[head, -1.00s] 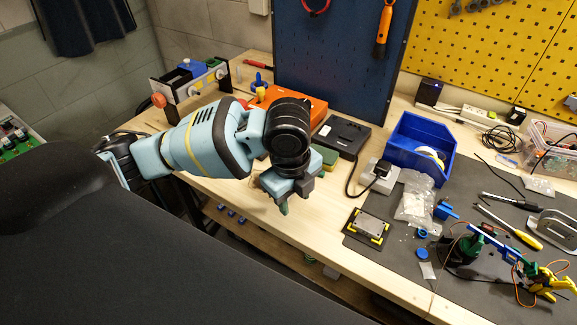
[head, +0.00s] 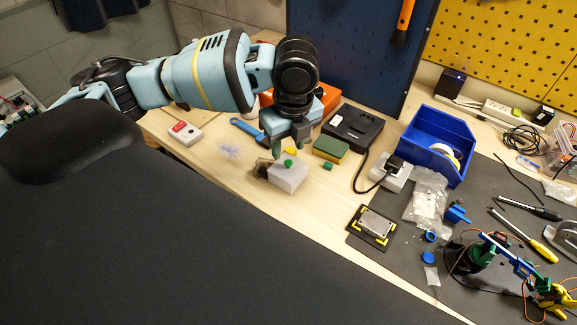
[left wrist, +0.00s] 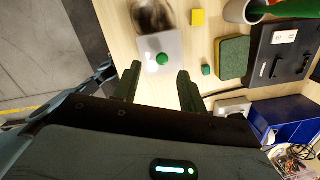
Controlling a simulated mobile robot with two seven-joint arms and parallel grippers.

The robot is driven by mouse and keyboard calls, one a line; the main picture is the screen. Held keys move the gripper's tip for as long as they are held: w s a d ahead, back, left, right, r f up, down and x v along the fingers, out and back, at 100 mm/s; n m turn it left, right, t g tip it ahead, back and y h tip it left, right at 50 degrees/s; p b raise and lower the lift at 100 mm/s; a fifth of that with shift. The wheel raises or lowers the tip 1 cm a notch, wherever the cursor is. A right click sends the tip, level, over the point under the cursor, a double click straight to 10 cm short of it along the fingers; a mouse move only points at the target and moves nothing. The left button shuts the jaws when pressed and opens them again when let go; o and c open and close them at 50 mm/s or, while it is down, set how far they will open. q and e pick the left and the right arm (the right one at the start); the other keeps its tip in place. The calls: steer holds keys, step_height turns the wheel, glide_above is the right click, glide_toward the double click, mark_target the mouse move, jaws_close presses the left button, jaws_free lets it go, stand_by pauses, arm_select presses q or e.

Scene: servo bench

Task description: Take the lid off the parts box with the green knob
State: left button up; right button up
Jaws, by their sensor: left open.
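The parts box (head: 290,178) is a small pale grey box on the wooden bench, with a green knob (head: 288,163) on its lid. In the left wrist view the lid (left wrist: 150,50) and its green knob (left wrist: 162,58) show just beyond and between my fingertips. My left gripper (head: 291,147) is above and just behind the knob in the head view. Its two dark green fingers (left wrist: 158,84) are apart with nothing between them. I cannot tell the exact height of the fingers over the lid. My right gripper is not in view.
A green-and-yellow sponge (head: 331,149), a small green cube (head: 328,166) and a yellow block (head: 291,151) lie near the box. A dark round thing (head: 261,170) is beside it. A black device (head: 352,127) and a blue bin (head: 440,142) stand right. The bench front is clear.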

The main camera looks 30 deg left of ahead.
mark_target(288, 161)
arm_select(q)
steer(key=shift+w+a+f, duration=0.1)
steer(key=shift+w+f, duration=0.05)
steer(key=shift+f, duration=1.1)
steer(key=shift+w+a+f, duration=0.1)
steer(key=shift+w+f, duration=0.05)
steer(key=shift+f, duration=1.1)
jaws_close()
